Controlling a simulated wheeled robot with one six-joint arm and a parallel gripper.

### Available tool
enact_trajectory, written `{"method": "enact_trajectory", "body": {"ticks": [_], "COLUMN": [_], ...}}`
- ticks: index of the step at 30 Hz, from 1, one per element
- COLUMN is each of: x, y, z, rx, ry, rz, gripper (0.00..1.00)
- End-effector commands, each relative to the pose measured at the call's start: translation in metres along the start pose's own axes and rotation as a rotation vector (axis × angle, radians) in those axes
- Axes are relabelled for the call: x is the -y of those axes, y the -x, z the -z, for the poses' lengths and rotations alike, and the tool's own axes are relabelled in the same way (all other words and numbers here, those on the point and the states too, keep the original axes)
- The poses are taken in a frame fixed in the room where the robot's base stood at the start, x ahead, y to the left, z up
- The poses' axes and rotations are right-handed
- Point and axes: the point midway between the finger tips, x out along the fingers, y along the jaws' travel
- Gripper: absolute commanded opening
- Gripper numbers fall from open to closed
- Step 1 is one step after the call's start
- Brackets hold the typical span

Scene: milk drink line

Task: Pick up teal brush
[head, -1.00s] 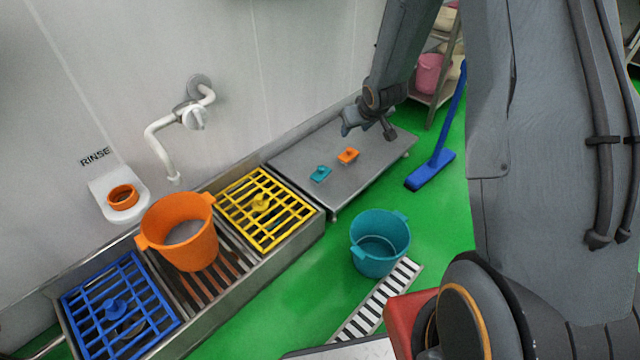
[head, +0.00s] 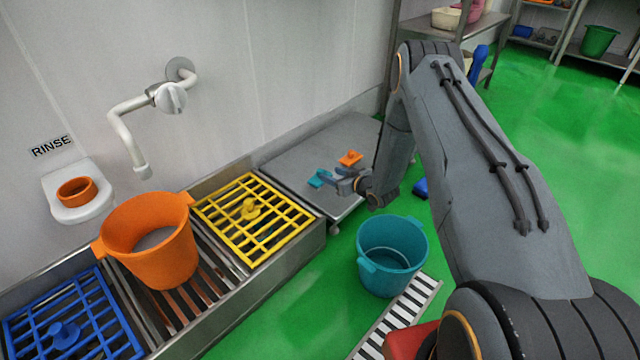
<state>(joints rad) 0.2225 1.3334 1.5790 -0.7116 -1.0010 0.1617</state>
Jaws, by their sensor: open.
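The teal brush (head: 315,182) is small and lies on the steel table (head: 290,165) beyond the yellow grate, near the table's front edge. My gripper (head: 334,180) is open and low over the table, just right of the teal brush, with its fingers pointing left towards it. The fingers overlap the brush's right side in the picture. I cannot tell whether they touch it.
An orange brush (head: 350,158) lies just behind my gripper. A teal bucket (head: 392,262) stands on the green floor in front of the table. The yellow grate (head: 290,236), orange bucket (head: 165,262) and blue grate (head: 95,318) are on the sink line at left.

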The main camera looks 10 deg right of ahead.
Motion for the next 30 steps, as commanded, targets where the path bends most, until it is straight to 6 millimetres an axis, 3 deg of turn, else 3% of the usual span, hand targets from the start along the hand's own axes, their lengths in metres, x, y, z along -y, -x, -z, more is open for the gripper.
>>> {"method": "enact_trajectory", "body": {"ticks": [11, 19, 27, 30], "x": [0.000, -0.001, -0.001, -0.001], "y": [-0.031, -0.065, -0.068, -0.068], "z": [-0.004, -0.006, -0.004, -0.004], "rx": [0.002, 0.001, 0.003, 0.003], "ry": [0.001, 0.001, 0.000, 0.000], "rz": [0.000, 0.001, -0.001, -0.001], "gripper": [0.44, 0.44, 0.44, 0.29]}}
